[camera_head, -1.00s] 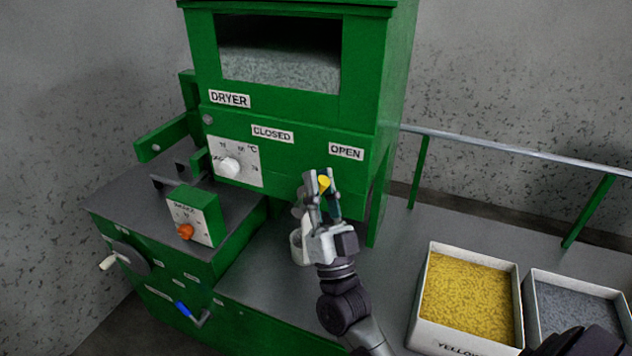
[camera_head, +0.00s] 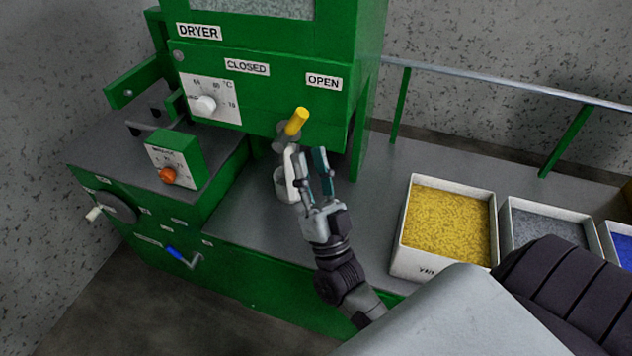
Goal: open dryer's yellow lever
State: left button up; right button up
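The dryer (camera_head: 335,103) is green, with a "CLOSED" label and an "OPEN" label on its front. Its yellow lever (camera_head: 297,121) sticks out below and between these labels, tilted to the upper right, closer to "OPEN". My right gripper (camera_head: 303,152) is just below the lever, with its fingers apart and nothing seen between them. The lever's yellow end is above the fingertips and fully visible; its grey base is partly hidden by the left fingertip. Whether a finger touches that base cannot be told. My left gripper is not in view.
A white dial (camera_head: 206,105) is on the dryer's left front. A small box with an orange knob (camera_head: 168,175) stands left. A white cup-like part (camera_head: 281,185) is behind the gripper. Bins of yellow (camera_head: 447,222) and grey (camera_head: 545,228) granules stand right. A rail (camera_head: 500,87) runs behind.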

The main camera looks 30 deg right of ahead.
jog(key=v, duration=0.4)
jog(key=shift+f, duration=0.1)
dwell(0.4)
